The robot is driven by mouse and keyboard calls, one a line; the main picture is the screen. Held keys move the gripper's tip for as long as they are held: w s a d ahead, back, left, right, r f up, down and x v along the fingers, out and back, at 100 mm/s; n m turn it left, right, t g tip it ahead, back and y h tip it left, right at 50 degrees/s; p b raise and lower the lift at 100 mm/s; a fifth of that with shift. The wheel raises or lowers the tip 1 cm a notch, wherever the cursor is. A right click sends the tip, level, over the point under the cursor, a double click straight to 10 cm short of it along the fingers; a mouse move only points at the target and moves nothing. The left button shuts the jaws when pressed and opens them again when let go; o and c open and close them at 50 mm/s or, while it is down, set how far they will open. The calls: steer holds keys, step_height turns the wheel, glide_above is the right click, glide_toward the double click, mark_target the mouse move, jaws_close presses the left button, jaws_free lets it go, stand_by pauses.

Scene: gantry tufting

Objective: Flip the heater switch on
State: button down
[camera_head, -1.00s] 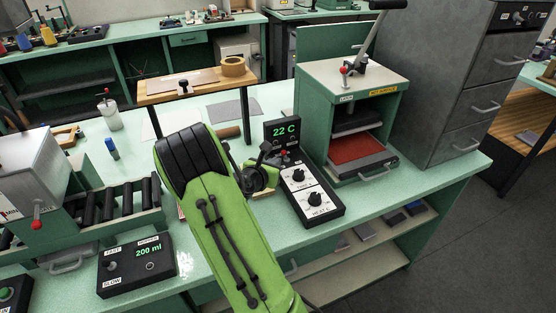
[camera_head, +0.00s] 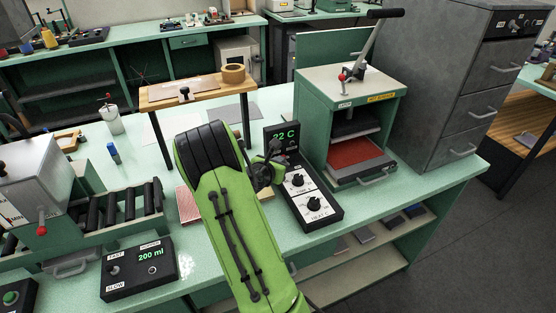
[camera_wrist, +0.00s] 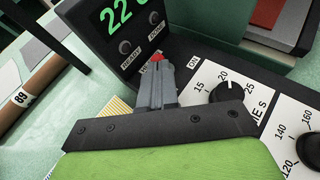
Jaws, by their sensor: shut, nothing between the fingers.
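The heater controller is a black box (camera_head: 325,219) with a white knob panel and an upright display (camera_head: 281,134) reading 22 C. In the wrist view the display (camera_wrist: 115,18) stands at the upper left. The heater switch has a red tip (camera_wrist: 157,57), just beyond my fingertips at the foot of the display. An "ON" label lies to its right; the rest of the switch is hidden by my fingers. My gripper (camera_wrist: 156,68) is shut and empty, at or very near the switch; I cannot tell if it touches. In the head view my gripper (camera_head: 276,150) covers the switch.
Two black knobs, the upper (camera_head: 297,180) and the lower (camera_head: 314,204), sit on the panel. A green press (camera_head: 312,120) with a lever stands right behind the controller. A wooden stand (camera_head: 163,99) is at the left back. A 200 ml control box (camera_head: 138,282) sits front left.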

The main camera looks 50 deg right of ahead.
steer(key=shift+s+d+r+m+y+p, duration=0.15)
steer(key=shift+d+r+m+y+p, duration=0.25)
steer(key=shift+p, duration=1.5)
steer(key=y+p, duration=0.1)
steer(key=p, duration=0.1)
steer(key=r+p, duration=0.1)
steer(key=p, duration=0.1)
steer(key=shift+s+d+m+t+y, duration=0.25)
steer(key=shift+s+m+t+y, duration=0.05)
steer(key=shift+y, duration=0.1)
steer(key=shift+s+d+f+m+t+y+p, duration=0.25)
steer(key=shift+d+m+t+y+p, duration=0.3)
steer(key=shift+y+p, duration=0.65)
steer(key=shift+s+d, duration=0.15)
steer(key=shift+d, duration=0.05)
steer(key=shift+r+p, duration=0.5)
steer(key=shift+r, duration=0.35)
